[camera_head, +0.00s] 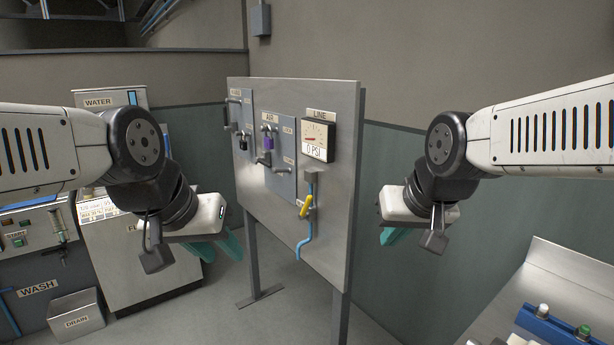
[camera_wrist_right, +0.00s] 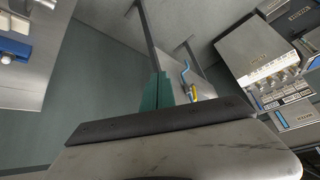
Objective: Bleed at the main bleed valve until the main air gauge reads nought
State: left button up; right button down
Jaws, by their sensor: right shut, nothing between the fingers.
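The line gauge (camera_head: 317,138) is on the free-standing grey panel, under a LINE label. Its digital readout shows 0 PSI. Below it a blue pipe (camera_head: 309,190) carries a valve with a yellow handle (camera_head: 306,206), which is tilted. The yellow handle (camera_wrist_right: 194,92) and blue pipe also show in the right wrist view. My left gripper (camera_head: 223,250) is left of the panel, its teal fingers apart and empty. My right gripper (camera_head: 389,238) is right of the panel, away from the valve; its fingers (camera_wrist_right: 157,91) are together with nothing between them.
A WATER cabinet (camera_head: 150,255) and DRAIN box (camera_head: 77,314) stand left. A metal bench (camera_head: 575,265) with blue block is at lower right. Floor around the panel legs looks clear.

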jog(key=shift+g+y, duration=0.3)
jog(key=shift+y, duration=0.1)
jog(key=s, duration=0.3)
jog(key=s+a, duration=0.1)
jog(key=s, duration=0.1)
jog(key=shift+s+r, duration=0.15)
jog(key=shift+r, duration=0.1)
